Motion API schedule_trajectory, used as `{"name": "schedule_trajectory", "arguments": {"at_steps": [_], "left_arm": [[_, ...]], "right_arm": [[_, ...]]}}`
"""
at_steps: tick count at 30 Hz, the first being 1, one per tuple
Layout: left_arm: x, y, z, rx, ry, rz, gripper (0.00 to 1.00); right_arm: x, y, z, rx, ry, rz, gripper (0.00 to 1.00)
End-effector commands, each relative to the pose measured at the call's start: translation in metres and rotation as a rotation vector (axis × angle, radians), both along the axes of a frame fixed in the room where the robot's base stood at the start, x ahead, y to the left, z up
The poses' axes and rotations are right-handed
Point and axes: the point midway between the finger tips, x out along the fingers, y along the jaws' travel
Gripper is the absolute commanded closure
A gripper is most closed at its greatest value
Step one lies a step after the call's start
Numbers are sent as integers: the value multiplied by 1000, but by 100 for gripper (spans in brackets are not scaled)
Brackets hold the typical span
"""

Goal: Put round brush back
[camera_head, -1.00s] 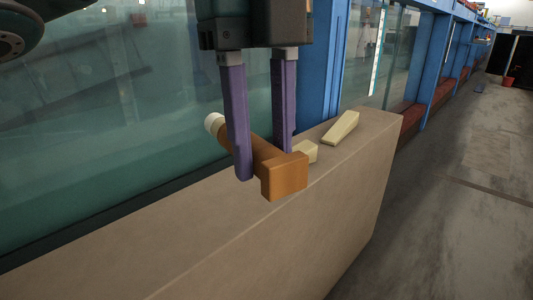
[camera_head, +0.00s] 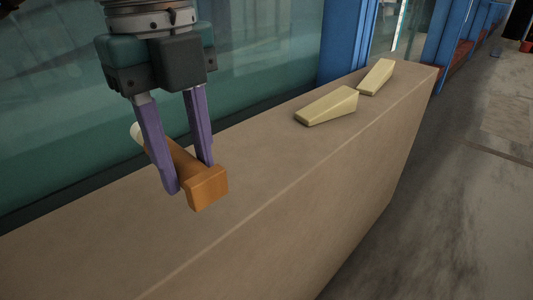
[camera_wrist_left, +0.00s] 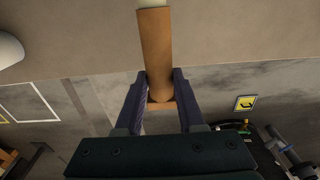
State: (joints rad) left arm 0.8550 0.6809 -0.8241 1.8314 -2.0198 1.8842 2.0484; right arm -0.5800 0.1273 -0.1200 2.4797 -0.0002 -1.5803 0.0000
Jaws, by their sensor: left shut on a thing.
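The round brush (camera_head: 208,188) has an orange-brown round handle, a block-shaped end of the same colour and a pale tip. My left gripper (camera_head: 190,178) is shut on its handle, with one purple finger on each side. In the head view the block end points toward the viewer and the pale tip toward the glass. The brush also shows in the left wrist view (camera_wrist_left: 155,45), lying between the fingers (camera_wrist_left: 161,78). It is over the brown ledge (camera_head: 290,185); I cannot tell whether it touches it. My right gripper is not in view.
Two pale yellow wedges (camera_head: 328,106) (camera_head: 376,77) lie on the ledge toward its far right end. The glass wall (camera_head: 270,50) and a blue post (camera_head: 345,40) stand behind the ledge. The ledge top between brush and wedges is clear. Grey floor (camera_head: 465,210) lies at right.

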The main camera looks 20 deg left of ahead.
Motion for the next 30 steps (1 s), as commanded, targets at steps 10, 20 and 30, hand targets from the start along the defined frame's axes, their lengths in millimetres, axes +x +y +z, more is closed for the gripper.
{"name": "schedule_trajectory", "arguments": {"at_steps": [10,20,30], "left_arm": [[0,0,-39,0,1,0,100],[0,0,-68,0,-1,-1,100],[0,0,-71,0,0,-2,53]], "right_arm": [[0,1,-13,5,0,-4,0],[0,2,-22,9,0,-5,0],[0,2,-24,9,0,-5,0]]}}
